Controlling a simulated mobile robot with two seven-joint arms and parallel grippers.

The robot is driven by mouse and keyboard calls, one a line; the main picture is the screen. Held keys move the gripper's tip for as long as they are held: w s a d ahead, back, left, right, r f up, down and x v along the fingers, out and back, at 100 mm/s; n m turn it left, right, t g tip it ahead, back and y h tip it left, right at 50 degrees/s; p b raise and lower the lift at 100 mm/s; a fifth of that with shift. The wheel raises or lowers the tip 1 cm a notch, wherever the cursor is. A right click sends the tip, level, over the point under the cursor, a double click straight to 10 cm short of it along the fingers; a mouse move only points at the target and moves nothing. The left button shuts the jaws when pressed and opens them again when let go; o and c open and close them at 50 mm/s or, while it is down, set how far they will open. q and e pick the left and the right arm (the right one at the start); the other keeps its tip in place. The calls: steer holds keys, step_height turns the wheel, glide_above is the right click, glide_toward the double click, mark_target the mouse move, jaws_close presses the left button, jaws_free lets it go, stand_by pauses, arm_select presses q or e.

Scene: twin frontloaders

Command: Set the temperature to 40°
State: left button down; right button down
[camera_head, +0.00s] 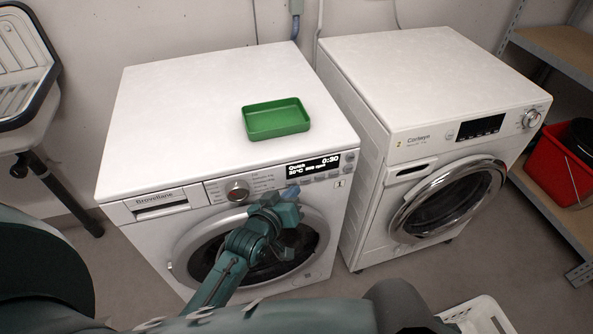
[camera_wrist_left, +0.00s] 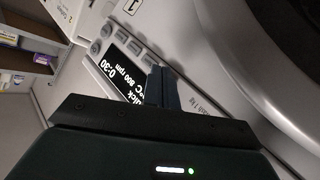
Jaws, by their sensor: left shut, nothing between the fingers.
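The display (camera_wrist_left: 125,67) also shows in the left wrist view, partly behind my fingers. Small buttons (camera_wrist_left: 148,60) line its edge. A round knob (camera_head: 237,190) sits left of the display. My left gripper (camera_head: 291,191) is shut and empty, its tips in front of the panel just below the display. In the left wrist view, the closed fingers (camera_wrist_left: 163,87) overlap the display's edge; contact cannot be told. My right gripper is not in view.
A green tray (camera_head: 276,132) lies on the left washer. The second washer (camera_head: 420,75), labelled Corlwyn, stands to the right. A shelf (camera_head: 555,45) with a red bucket (camera_head: 560,166) is at far right. A white basket (camera_head: 478,315) is at bottom right.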

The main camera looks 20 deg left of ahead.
arm_select(q)
steer(key=shift+w+a, duration=0.1)
stand_by(0.5)
steer(key=shift+s, duration=0.2)
steer(key=shift+s+d+p, duration=0.3)
steer(key=shift+d+p, duration=0.05)
steer(key=shift+p, duration=0.15)
steer(key=shift+s+d, duration=0.1)
